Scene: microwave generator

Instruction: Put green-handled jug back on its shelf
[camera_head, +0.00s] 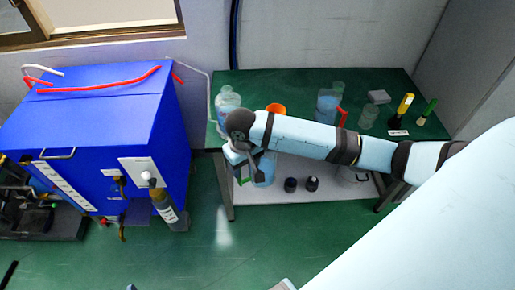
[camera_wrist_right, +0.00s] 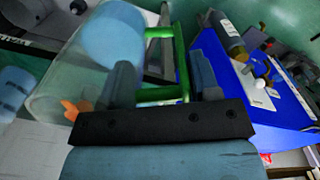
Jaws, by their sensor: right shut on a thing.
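The green-handled jug (camera_head: 263,172) is clear with pale blue contents. It hangs at the front left of the green table, by the lower white shelf. My right gripper (camera_head: 250,163) is shut on its green handle, which shows at the left of the jug. In the right wrist view, the jug (camera_wrist_right: 62,85) is tilted in the picture, and the green handle (camera_wrist_right: 182,62) passes between the two fingers of the gripper (camera_wrist_right: 163,82). My forearm hides part of the tabletop and the jug's top. I cannot tell whether the jug touches the shelf. My left gripper is not in view.
The lower shelf (camera_head: 325,185) holds two dark round items (camera_head: 291,184). The green tabletop (camera_head: 285,84) carries a large bottle (camera_head: 227,103), an orange container (camera_head: 276,109), a blue-filled jug (camera_head: 327,104) and other glassware. A blue cabinet (camera_head: 95,130) stands at the left.

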